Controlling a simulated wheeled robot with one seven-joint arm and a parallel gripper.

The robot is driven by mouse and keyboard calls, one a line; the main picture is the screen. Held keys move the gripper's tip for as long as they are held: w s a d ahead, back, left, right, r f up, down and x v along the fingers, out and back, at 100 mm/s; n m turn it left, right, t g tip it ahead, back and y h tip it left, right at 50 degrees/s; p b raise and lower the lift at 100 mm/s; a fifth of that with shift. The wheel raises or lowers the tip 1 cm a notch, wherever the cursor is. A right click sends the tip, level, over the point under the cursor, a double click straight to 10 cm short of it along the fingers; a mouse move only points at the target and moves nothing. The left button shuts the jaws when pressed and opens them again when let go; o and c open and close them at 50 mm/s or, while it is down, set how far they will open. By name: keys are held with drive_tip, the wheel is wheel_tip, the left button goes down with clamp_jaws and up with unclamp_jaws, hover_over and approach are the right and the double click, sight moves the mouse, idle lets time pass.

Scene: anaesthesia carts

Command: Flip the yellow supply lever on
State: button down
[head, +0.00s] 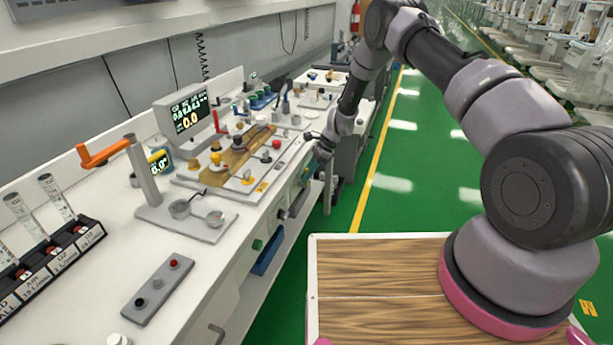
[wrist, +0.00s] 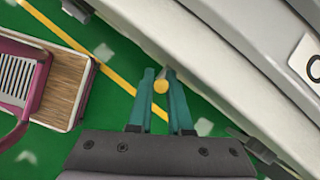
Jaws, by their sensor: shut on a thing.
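My gripper (wrist: 161,80) has teal fingers closed around a round yellow knob (wrist: 160,86), which looks like the end of the yellow supply lever. A small grey part shows just beyond the knob, between the fingertips. In the head view my gripper (head: 309,170) is at the front side of the white cart, below its top edge, and looks small there. The lever's base and its exact angle are hidden by the fingers and the cart's edge.
The white cart top (head: 115,235) carries a display (head: 186,115), an orange-handled post (head: 145,168), a grey button box (head: 158,287) and vials in a black rack (head: 50,262). Green floor (head: 400,180) with a yellow line is free to the right.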

drive_tip(key=c, duration=1.1)
unclamp_jaws()
drive_tip(key=shift+c, duration=0.2)
drive_tip(key=shift+r, duration=0.1)
drive_tip(key=v, duration=1)
drive_tip(key=shift+d+r, duration=0.2)
drive_tip(key=shift+r, duration=0.1)
drive_tip(key=shift+w+r, duration=0.1)
drive_tip(key=shift+w, duration=0.05)
drive_tip(key=s+d+r+n+t+h, duration=0.1)
drive_tip(key=s+d+r+n, duration=0.15)
drive_tip(key=r, duration=0.85)
drive_tip(key=s+d+r+n+t, duration=0.1)
drive_tip(key=s+d+r, duration=0.25)
drive_tip(key=r, duration=0.75)
drive_tip(key=s+d+r+n+t+h, duration=0.1)
drive_tip(key=s+d+r+n+t, duration=0.2)
drive_tip(key=r, duration=0.8)
drive_tip(key=s+d+r+n, duration=0.2)
drive_tip(key=s+d+r, duration=0.4)
drive_tip(key=s+r, duration=0.45)
drive_tip(key=s+d+r+n+t+h, duration=0.1)
drive_tip(key=s+d+n+t+h, duration=0.1)
drive_tip(key=s, duration=1.4)
drive_tip(key=d+t, duration=0.1)
drive_tip(key=d, duration=0.1)
drive_tip(key=shift+d+r+t, duration=0.15)
drive_tip(key=shift+d+t, duration=0.25)
